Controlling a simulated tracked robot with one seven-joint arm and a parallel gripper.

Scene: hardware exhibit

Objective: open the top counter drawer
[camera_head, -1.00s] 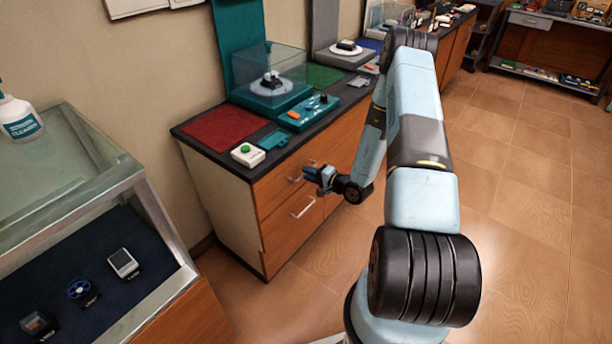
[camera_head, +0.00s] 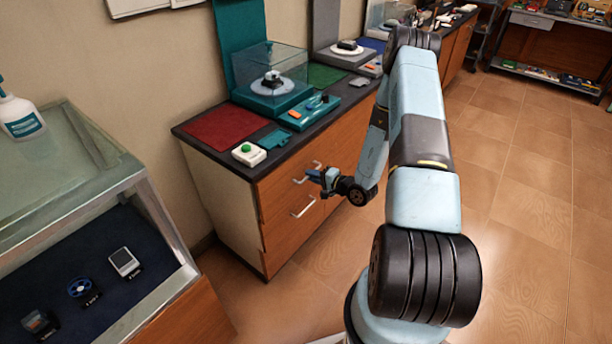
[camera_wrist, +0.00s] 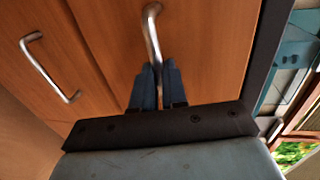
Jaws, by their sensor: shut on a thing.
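The counter (camera_head: 212,185) has wooden drawer fronts below a dark top. The top drawer front (camera_head: 280,192) has a silver bar handle (camera_head: 300,181), which also shows in the wrist view (camera_wrist: 151,22). A lower drawer front (camera_head: 285,235) has a similar handle (camera_head: 303,207), at the left in the wrist view (camera_wrist: 48,68). My gripper (camera_head: 316,175) is at the top handle; in the wrist view its two dark fingers (camera_wrist: 155,72) are shut on the handle's near end, which is partly hidden between them. I see no clear gap around the top drawer front.
A glass display case (camera_head: 150,190) stands at the left, with a spray bottle (camera_head: 20,118) on it. On the counter are a red mat (camera_head: 222,127), a green-button box (camera_head: 249,154) and a clear-covered exhibit (camera_head: 272,85). The floor (camera_head: 520,220) at the right is clear.

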